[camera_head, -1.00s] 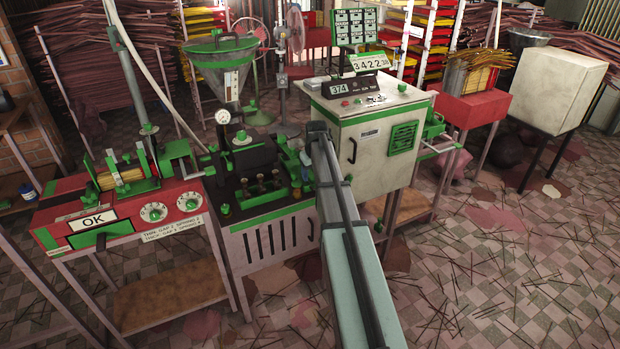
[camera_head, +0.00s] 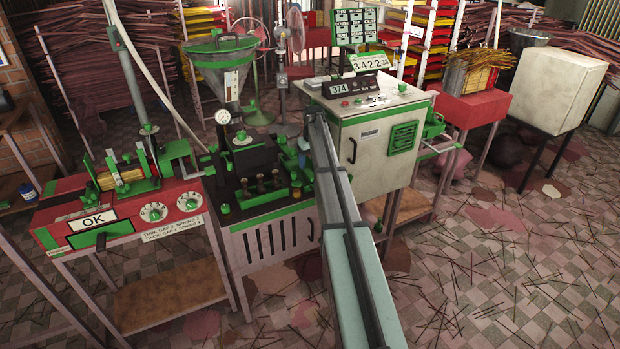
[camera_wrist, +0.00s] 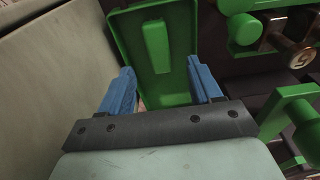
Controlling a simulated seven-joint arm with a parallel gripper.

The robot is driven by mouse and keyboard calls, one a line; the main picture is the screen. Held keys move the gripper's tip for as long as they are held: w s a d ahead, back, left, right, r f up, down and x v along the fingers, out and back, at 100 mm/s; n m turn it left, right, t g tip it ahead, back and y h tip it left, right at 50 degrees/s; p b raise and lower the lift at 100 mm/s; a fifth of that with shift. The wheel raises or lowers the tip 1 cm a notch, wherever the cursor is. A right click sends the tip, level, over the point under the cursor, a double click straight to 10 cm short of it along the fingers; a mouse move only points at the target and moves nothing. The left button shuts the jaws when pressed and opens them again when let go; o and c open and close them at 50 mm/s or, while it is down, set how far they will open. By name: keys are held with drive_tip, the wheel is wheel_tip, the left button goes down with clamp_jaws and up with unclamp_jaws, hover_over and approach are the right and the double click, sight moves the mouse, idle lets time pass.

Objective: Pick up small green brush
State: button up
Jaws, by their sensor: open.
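In the wrist view a green tray-like piece (camera_wrist: 184,68) with raised edges lies ahead of my gripper (camera_wrist: 160,66). A small lighter green bar (camera_wrist: 156,47) sits in it; it may be the small green brush, but no bristles show. My gripper's two blue fingers are spread apart, with nothing held between them. The bar lies beyond the fingertips, roughly in line with the gap. In the head view my arm hides most of the gripper and this spot, beside the black machine top (camera_head: 262,172).
Green knobs and brass-coloured fittings (camera_wrist: 300,55) stand close on the right in the wrist view. A pale cabinet wall (camera_wrist: 50,75) rises close on the left. In the head view the white control cabinet (camera_head: 375,140) stands right of my arm, with a red machine (camera_head: 120,215) at left.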

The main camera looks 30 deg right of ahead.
sight(310, 173)
drive_tip(key=shift+w+d+f, duration=0.1)
drive_tip(key=shift+w+f, duration=0.05)
drive_tip(key=shift+f, duration=1.6)
drive_tip(key=shift+w+f, duration=0.15)
drive_tip(key=shift+f, duration=1.6)
drive_tip(key=shift+c, duration=0.5)
drive_tip(key=c, duration=0.9)
drive_tip(key=shift+c, duration=0.2)
wheel_tip(310, 173, up, 10)
drive_tip(key=shift+r, duration=0.1)
